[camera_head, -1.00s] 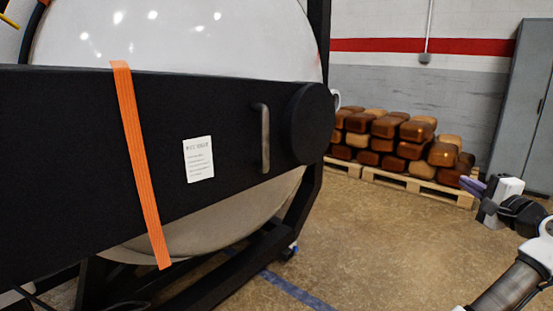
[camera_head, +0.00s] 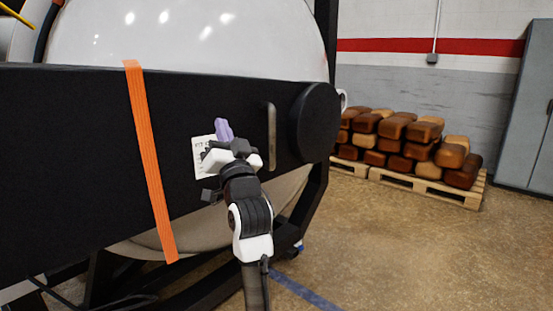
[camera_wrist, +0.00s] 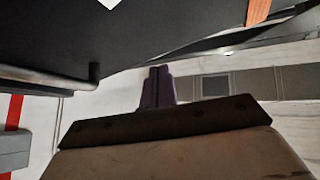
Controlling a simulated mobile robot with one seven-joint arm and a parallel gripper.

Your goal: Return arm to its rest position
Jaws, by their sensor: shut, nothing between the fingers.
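My gripper (camera_head: 223,131) has purple fingers and stands in front of the black furnace crossbar (camera_head: 75,150) in the head view. It is shut and empty. It covers part of the white paper label (camera_head: 200,150) and is just left of the metal door handle (camera_head: 271,137). I cannot tell whether it touches the bar. In the wrist view the purple fingers (camera_wrist: 157,88) are together with nothing between them, and the handle (camera_wrist: 60,78) shows at the left. My arm rises from the bottom of the head view.
An orange strap (camera_head: 150,165) hangs over the bar. A round black hub (camera_head: 315,122) is right of the handle. Pallets (camera_head: 430,190) of stacked brown blocks (camera_head: 405,140) and a grey cabinet (camera_head: 520,120) stand at the right. The floor (camera_head: 400,250) at the right is open.

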